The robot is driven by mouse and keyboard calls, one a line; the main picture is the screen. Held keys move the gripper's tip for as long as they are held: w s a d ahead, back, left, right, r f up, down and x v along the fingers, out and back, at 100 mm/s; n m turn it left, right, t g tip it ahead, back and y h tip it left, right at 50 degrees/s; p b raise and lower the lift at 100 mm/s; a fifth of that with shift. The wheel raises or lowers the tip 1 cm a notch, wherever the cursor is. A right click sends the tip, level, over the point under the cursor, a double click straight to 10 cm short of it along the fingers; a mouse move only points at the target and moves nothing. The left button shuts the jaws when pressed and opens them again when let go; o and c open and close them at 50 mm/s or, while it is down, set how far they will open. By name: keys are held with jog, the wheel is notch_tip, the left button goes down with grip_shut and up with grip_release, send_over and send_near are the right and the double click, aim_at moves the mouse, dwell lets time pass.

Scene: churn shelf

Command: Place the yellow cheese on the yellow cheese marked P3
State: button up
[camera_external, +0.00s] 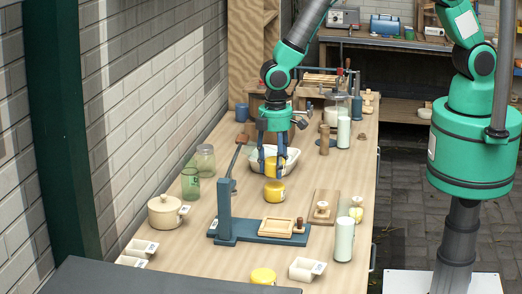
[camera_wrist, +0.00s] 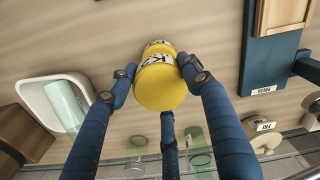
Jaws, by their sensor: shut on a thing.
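My gripper (camera_external: 272,168) has blue fingers and points down over the middle of the table. It is shut on a yellow cheese (camera_wrist: 160,88), a round block with a black-and-white label, whose top shows between the fingers in the external view (camera_external: 271,160). A second yellow cheese (camera_external: 274,192) stands on the table directly below the held one. It shows partly hidden behind the held cheese in the wrist view (camera_wrist: 158,47). I cannot tell whether the two touch, and the label writing is not fully readable. A third yellow cheese (camera_external: 263,276) lies at the near edge.
A white tray (camera_external: 291,157) stands just behind my gripper. A blue press with a lever (camera_external: 224,215) stands in front, with a wooden board (camera_external: 326,205) to its right. Glass jars (camera_external: 190,184) and a cream pot (camera_external: 164,211) stand on the left.

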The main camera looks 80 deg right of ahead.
aim_at(275, 174)
jog(key=shift+f, duration=1.65)
jog(key=shift+f, duration=0.2)
jog(key=o, duration=1.3)
jog(key=shift+c, duration=0.2)
jog(key=shift+r, duration=0.25)
jog(key=shift+r, duration=5.95)
